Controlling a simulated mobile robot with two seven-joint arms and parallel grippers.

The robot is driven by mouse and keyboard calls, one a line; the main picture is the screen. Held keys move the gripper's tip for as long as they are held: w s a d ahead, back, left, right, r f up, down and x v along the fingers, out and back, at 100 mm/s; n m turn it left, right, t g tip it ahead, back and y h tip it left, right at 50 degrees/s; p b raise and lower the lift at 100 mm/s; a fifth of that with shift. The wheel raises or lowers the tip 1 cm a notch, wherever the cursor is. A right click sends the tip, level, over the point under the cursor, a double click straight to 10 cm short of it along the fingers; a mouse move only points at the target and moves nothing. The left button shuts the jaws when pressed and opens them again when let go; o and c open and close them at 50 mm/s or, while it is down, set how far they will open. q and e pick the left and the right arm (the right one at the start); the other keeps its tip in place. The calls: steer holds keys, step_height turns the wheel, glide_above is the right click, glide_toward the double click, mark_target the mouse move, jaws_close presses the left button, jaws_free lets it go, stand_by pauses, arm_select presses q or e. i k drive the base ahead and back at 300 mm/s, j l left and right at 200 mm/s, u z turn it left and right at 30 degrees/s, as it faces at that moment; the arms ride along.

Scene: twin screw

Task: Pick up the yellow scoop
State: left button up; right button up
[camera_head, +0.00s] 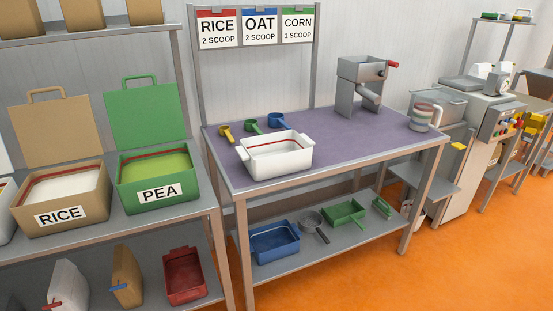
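The yellow scoop (226,133) lies on the purple table top (340,148) near its left back edge. It is the leftmost of three scoops in a row, with the green scoop (251,126) and the blue scoop (276,121) to its right. It stands behind the left end of a white tub (275,165) and looks apart from it. Neither of my grippers is in view.
A grey machine with a red knob (361,86) stands on the table's back right. Boxes labelled RICE (60,217) and PEA (159,194) stand on a left shelf. A post rises at the table's left back corner. The table's middle is clear.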

mark_target(228, 136)
steer(key=i+l, duration=0.35)
steer(key=l, duration=0.15)
steer(key=i+l+u, duration=0.1)
steer(key=i+l, duration=0.25)
steer(key=l, duration=0.15)
